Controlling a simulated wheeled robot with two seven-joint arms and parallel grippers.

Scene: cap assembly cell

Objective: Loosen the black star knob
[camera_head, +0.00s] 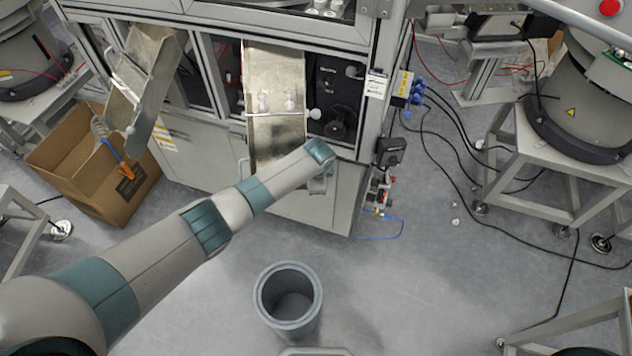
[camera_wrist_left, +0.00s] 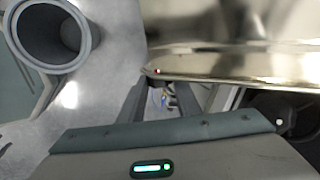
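A dark round knob (camera_head: 337,124), which looks like the black star knob, sits on the black panel right of the metal chute; its lobes are too small to make out. My left arm reaches in from the left, its wrist just below the knob and in front of the chute's lower end. In the left wrist view my left gripper (camera_wrist_left: 164,82) shows two dark fingers apart, with nothing between them, close to the chute's edge. A dark rounded part (camera_wrist_left: 288,106) at that view's right edge may be the knob; I cannot tell. My right gripper is not in view.
The metal chute (camera_head: 275,145) stands close beside my left wrist. A grey bin (camera_head: 289,318) stands on the floor in front. A cardboard box (camera_head: 75,170) and a second chute (camera_head: 150,65) are at left. Cables lie on the floor at right.

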